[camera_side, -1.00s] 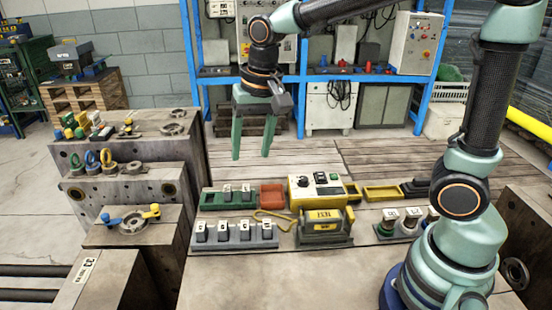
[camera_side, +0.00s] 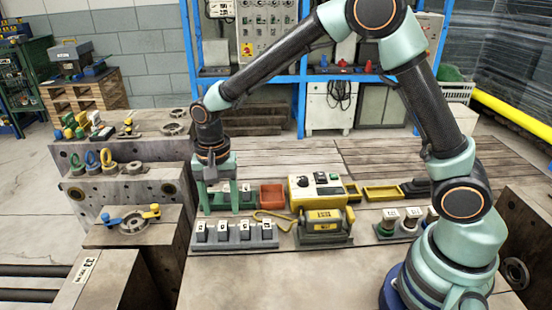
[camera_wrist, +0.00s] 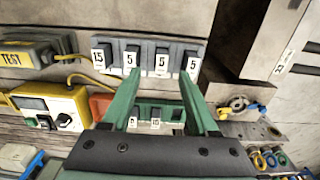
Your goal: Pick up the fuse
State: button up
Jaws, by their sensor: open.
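My gripper (camera_side: 219,208) is open and points down at the green fuse rack (camera_side: 249,207). Its two green fingers stand apart around part of that rack in the side view and hide some of it. In the wrist view the fingers (camera_wrist: 162,78) reach up towards the grey rack (camera_wrist: 145,42), with the green rack lower down between them. Dark fuses with white number labels stand in both racks. Several fuses (camera_wrist: 131,57) marked 15 and 5 show in the grey rack; two smaller labelled fuses (camera_wrist: 155,126) show in the green one. Nothing is held.
A red-orange tray (camera_side: 272,195) and a yellow tester (camera_side: 318,186) stand right of the green rack. A yellow-and-grey TEST unit (camera_side: 324,226) with a yellow cable stands right of the grey rack. Stepped metal blocks (camera_side: 140,185) lie to the left. The front table is clear.

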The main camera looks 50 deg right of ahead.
aim_at(223, 226)
jog(key=f, duration=0.5)
jog(key=shift+w+f, duration=0.2)
jog(key=shift+f, duration=0.1)
grip_shut()
